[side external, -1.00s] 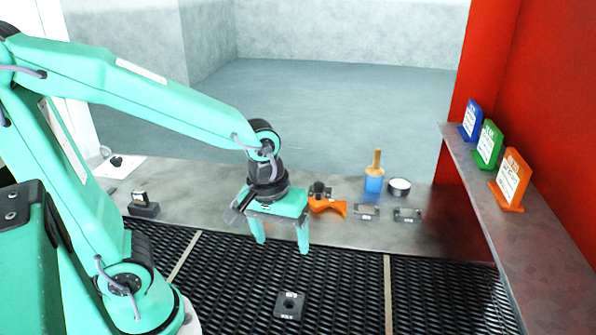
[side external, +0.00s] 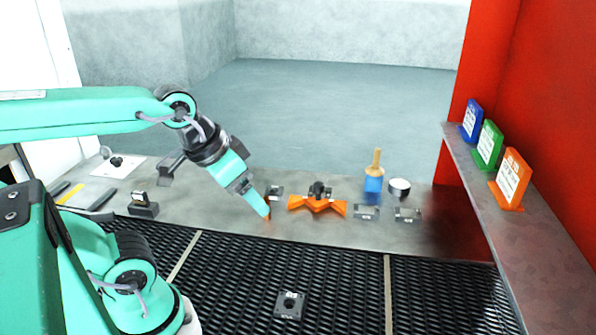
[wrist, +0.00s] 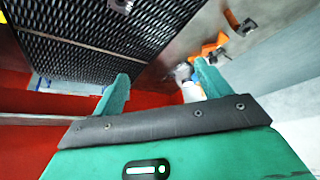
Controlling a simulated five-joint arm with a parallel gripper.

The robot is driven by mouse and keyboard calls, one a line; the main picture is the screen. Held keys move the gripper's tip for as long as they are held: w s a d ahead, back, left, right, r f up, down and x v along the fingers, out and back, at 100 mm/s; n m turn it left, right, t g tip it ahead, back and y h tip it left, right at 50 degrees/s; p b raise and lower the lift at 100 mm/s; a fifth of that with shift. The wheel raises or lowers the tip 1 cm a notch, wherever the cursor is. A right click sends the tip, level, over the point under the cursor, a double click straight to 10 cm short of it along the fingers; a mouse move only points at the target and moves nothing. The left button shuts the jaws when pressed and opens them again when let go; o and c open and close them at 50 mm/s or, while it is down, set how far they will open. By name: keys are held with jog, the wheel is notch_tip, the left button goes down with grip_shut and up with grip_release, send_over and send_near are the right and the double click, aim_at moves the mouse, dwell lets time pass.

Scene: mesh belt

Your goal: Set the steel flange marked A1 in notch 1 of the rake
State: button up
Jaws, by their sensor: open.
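The steel flange (side external: 289,305) is a dark square plate with a round hole and a small pale label, too small to read. It lies flat on the black mesh belt (side external: 240,285); a dark plate edge at the top of the wrist view may be the same piece. My gripper (side external: 263,211) is tilted over the metal ledge behind the belt, up and left of the flange and apart from it. In the wrist view my gripper (wrist: 162,85) has its two fingers wide apart with nothing held. I cannot surely pick out the rake or its notch numbers.
The ledge (side external: 230,219) holds an orange zigzag piece (side external: 318,204) with a black knob, grey plates (side external: 366,213), a blue pot (side external: 374,184) with a brush, and a round tin (side external: 399,187). A shelf (side external: 540,255) with upright cards stands right. The belt around the flange is clear.

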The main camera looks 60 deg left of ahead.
jog(key=n+g, duration=0.6)
jog(key=n, duration=0.3)
send_over(289, 308)
notch_tip(289, 308, down, 17)
jog(key=shift+w+a+r, duration=0.15)
jog(key=shift+a, duration=0.05)
jog(key=shift+f, duration=1.3)
jog(key=shift+f, duration=0.15)
jog(key=shift+d+f, duration=0.2)
jog(key=shift+f, duration=2.2)
jog(key=shift+c, duration=0.5)
